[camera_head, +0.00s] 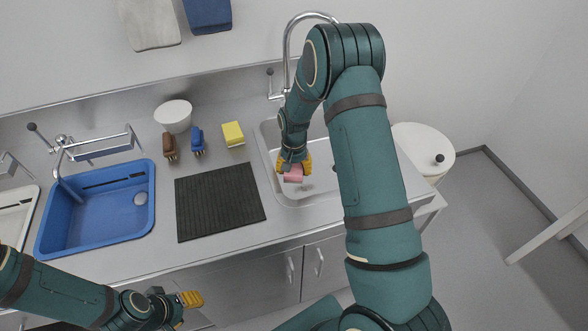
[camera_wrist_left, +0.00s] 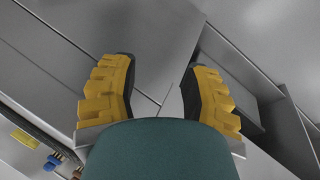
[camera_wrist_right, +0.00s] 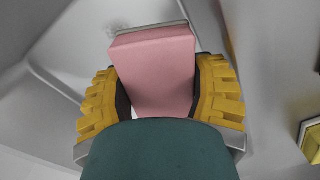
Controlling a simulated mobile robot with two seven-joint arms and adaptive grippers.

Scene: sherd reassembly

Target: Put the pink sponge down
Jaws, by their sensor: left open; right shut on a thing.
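The pink sponge (camera_head: 293,175) is a small block held in my right gripper (camera_head: 294,167) over the steel sink (camera_head: 318,185) in the head view. In the right wrist view, the pink sponge (camera_wrist_right: 153,70) sits between both yellow fingers of my right gripper (camera_wrist_right: 160,95), with a grey strip along its far edge. Whether it touches the sink floor cannot be told. My left gripper (camera_head: 192,299) is low in front of the counter, away from the sink. In the left wrist view my left gripper (camera_wrist_left: 160,90) is open with nothing between its fingers.
A dark ribbed mat (camera_head: 220,202) lies left of the sink. Behind it are a yellow sponge (camera_head: 233,134), a blue brush (camera_head: 198,141), a brown brush (camera_head: 169,147) and a white bowl (camera_head: 173,116). A blue basin (camera_head: 98,210) is further left. A white lidded bin (camera_head: 423,147) stands right.

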